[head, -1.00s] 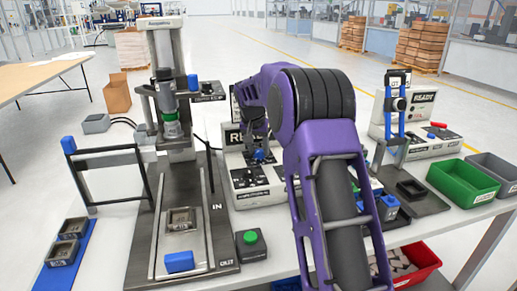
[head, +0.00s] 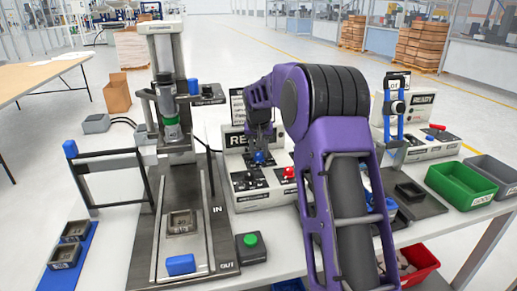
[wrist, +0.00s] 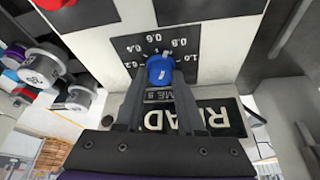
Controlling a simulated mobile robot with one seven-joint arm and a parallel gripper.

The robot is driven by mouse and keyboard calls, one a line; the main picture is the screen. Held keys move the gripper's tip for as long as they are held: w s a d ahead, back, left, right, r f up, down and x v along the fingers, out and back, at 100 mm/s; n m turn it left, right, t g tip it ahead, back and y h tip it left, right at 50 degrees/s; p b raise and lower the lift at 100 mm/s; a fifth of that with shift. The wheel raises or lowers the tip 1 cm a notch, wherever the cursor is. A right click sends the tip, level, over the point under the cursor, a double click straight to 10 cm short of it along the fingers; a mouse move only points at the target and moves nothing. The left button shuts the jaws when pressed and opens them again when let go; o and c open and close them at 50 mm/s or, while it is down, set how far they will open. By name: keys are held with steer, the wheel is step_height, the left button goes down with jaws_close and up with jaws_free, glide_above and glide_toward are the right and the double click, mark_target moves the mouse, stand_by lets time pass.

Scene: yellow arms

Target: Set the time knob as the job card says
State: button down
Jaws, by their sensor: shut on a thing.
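The blue time knob (wrist: 160,70) sits on a dark dial plate (wrist: 188,40) marked from 0.2 to 1.0, upside down in the wrist view. My gripper (wrist: 159,84) is shut on the knob, one finger on each side.
A red knob (head: 289,173) is right of the blue one on the same box. A press (head: 169,90) stands to the left. A green button box (head: 251,247) is in front. A green bin (head: 461,185) and a second READY station (head: 430,115) are at right.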

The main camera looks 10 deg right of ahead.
steer(key=n+y+p, duration=0.1)
steer(key=n, duration=0.1)
steer(key=n+p, duration=0.1)
steer(key=n, duration=0.1)
steer(key=n+y+p, duration=0.1)
steer(key=n+p, duration=0.1)
steer(key=shift+d+r+y, duration=0.15)
steer(key=shift+d+y, duration=0.1)
steer(key=shift+y, duration=0.05)
steer(key=n+y+p, duration=0.1)
steer(key=n, duration=0.2)
steer(key=n+g+y+p, duration=0.1)
steer(key=n+p, duration=0.1)
steer(key=n, duration=0.1)
steer(key=shift+w+d+n, duration=0.1)
steer(key=shift+n, duration=0.2)
steer(key=shift+f+g, duration=0.2)
steer(key=shift+g, duration=0.1)
steer(key=c, duration=0.5)
jaws_free()
steer(key=v, duration=1.7)
steer(key=shift+d+r+p, duration=0.1)
steer(key=shift+r+p, duration=0.1)
steer(key=shift+p, duration=0.15)
